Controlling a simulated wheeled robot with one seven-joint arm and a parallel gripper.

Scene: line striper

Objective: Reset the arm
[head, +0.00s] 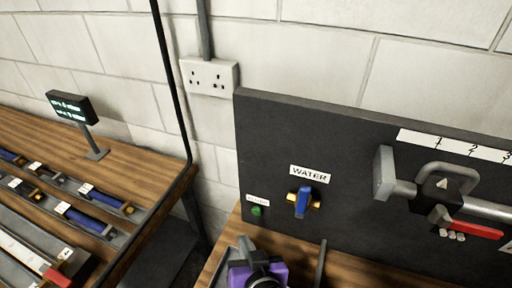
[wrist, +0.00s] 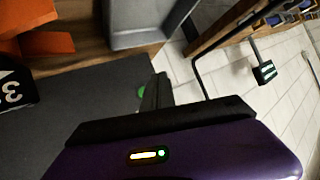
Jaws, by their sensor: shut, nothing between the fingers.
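My gripper (wrist: 159,82) shows in the wrist view as dark fingers, shut and empty, beyond its purple body with small lit indicators. In the head view, a purple and black part of my arm (head: 258,272) shows at the bottom centre, in front of the black panel (head: 340,140); the fingers cannot be made out there. A green button (head: 256,211) under a small label is on the panel. A green round spot (wrist: 141,92) shows beside the fingers in the wrist view; I cannot tell whether they touch.
The panel carries a blue-handled valve (head: 303,202) below a WATER label, and a padlock (head: 445,185) on a grey bar at right. A wooden bench at left holds a small display (head: 70,106) and several blue parts. A dark gap separates the benches.

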